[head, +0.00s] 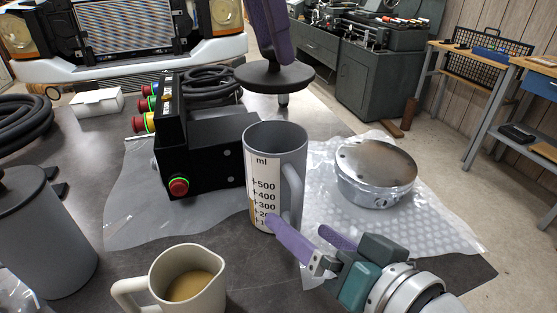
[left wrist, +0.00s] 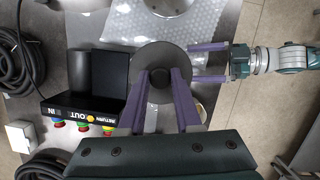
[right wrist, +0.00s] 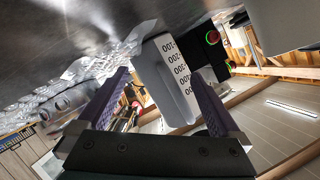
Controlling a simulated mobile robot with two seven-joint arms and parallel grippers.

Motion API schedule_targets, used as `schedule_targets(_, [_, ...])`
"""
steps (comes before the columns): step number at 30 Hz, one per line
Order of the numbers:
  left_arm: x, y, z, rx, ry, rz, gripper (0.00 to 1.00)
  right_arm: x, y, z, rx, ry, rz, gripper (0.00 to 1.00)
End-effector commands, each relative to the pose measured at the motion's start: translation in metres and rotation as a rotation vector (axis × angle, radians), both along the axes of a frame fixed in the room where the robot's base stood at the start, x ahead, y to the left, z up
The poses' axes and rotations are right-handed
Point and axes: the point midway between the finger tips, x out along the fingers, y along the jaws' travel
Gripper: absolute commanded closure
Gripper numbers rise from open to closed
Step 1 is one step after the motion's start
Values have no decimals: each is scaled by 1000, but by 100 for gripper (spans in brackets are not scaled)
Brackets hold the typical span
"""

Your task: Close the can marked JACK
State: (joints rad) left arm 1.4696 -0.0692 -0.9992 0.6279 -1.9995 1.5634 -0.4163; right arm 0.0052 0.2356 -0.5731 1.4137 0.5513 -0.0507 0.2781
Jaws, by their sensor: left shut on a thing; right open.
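My left gripper (head: 271,40) is shut on the knob of a dark round lid (head: 275,77), holding it level above and behind the open can. It also grips the lid's knob (left wrist: 158,88) in the left wrist view. The tall grey can (head: 258,165) stands upright and open, with an ml scale on its front; no JACK marking is readable. My right gripper (head: 300,232) is open low at the can's right side, its fingers either side of the handle (head: 293,190). The can's handle (right wrist: 178,92) appears between the fingers in the right wrist view; contact is unclear.
A cream jug (head: 205,265) with tan liquid stands in front. A grey lidded canister (head: 45,235) is at left. A black control box (head: 205,150) with coloured buttons stands left of the can. A round metal part (head: 376,180) lies on bubble wrap (head: 440,225) at right.

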Motion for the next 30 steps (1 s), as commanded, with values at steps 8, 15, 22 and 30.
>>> schedule_targets(8, [0, 0, 0, 0, 0, 0, 100, 25, 16, -9, 1, 0, 1, 0])
schedule_targets(15, [0, 0, 0, 0, 0, 0, 100, 30, 18, -11, 0, 0, 0, 0])
schedule_targets(22, [0, 0, 0, 0, 0, 0, 100, 30, 18, -11, 0, 0, 0, 2])
schedule_targets(30, [0, 0, 0, 0, 0, 0, 100, 30, 18, -12, 0, 0, 0, 33])
